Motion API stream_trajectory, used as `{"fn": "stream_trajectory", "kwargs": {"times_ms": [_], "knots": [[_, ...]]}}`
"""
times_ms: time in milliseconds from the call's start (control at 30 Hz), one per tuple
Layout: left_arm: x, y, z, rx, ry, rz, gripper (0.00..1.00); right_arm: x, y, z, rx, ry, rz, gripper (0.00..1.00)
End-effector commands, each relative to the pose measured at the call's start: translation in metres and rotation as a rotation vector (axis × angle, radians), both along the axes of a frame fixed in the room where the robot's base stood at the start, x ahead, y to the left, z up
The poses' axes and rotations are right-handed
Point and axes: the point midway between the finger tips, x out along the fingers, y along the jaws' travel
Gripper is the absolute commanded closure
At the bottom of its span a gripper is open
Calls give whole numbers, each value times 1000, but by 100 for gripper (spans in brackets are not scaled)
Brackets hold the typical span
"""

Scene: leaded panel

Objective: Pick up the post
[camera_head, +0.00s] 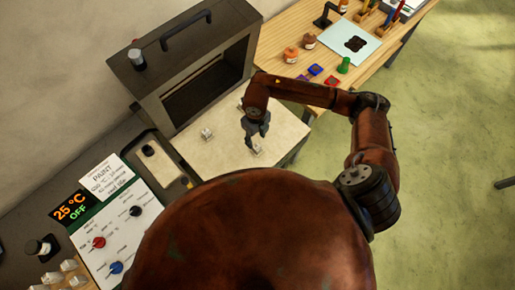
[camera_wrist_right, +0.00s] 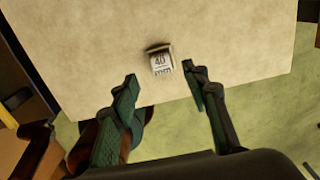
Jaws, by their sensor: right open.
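A small pale post (camera_head: 257,150) stands on a cream slab (camera_head: 215,158) in front of the kiln, just below my right gripper (camera_head: 256,136). In the right wrist view the post (camera_wrist_right: 161,64) shows a dark "40" marking and lies just beyond the fingertips, roughly between their lines. My right gripper (camera_wrist_right: 160,73) is open and empty, with a clear gap between its fingers. A second similar pale block (camera_head: 206,134) stands on the slab to the left. My left gripper is not in view.
A dark kiln (camera_head: 200,75) with an open front stands behind the slab. A control panel (camera_head: 110,225) lies at the left. A wooden table (camera_head: 340,75) at the back right holds jars, coloured pieces and a light board (camera_head: 345,38). Green floor is free at the right.

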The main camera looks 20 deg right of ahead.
Motion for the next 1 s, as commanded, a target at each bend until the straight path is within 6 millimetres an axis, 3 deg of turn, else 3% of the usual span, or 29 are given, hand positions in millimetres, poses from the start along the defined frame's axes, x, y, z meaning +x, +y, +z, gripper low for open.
{"fn": "stream_trajectory", "kwargs": {"times_ms": [600, 867, 1000], "knots": [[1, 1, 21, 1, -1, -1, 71, -2, -2, -71, -4, 3, -1, 58], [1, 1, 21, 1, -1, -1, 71, -2, -1, -75, -3, 1, 0, 58], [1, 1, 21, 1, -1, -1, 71, -2, -1, -75, -3, 1, 0, 67]]}}
